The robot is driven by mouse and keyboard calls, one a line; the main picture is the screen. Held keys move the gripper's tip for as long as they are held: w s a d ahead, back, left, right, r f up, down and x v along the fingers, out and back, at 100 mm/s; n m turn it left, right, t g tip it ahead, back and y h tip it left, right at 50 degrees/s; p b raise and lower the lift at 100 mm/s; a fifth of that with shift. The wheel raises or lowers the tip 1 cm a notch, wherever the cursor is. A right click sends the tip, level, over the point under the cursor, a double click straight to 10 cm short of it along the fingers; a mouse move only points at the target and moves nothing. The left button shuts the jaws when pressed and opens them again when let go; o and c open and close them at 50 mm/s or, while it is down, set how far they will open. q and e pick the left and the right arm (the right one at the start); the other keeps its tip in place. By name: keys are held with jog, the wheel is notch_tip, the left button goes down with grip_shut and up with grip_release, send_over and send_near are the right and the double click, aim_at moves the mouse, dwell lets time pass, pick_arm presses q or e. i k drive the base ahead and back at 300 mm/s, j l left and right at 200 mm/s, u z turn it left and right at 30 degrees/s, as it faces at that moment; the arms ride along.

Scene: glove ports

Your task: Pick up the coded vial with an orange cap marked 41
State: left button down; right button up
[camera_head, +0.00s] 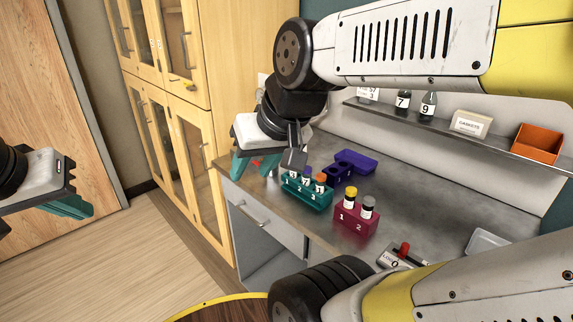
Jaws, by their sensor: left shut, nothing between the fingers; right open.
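An orange-capped vial (320,181) stands upright at the right end of a teal rack (309,196) on the grey counter. Its code is too small to read. A purple-capped vial (307,174) and another vial (294,173) stand beside it in the same rack. My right gripper (257,163) is open and empty, just left of the teal rack and apart from the orange-capped vial; its fingers are partly hidden. My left gripper (68,207) is shut and empty at the left edge of the view, away from the counter.
A crimson rack (355,220) holds a yellow-capped vial (350,196) and a grey-capped vial (367,206). A shelf holds bottles (428,106), a gaskets box (470,124) and an orange bin (537,145). A red-knobbed device (402,255) sits in front.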

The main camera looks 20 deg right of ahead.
aim_at(321, 181)
jog(key=z, duration=1.3)
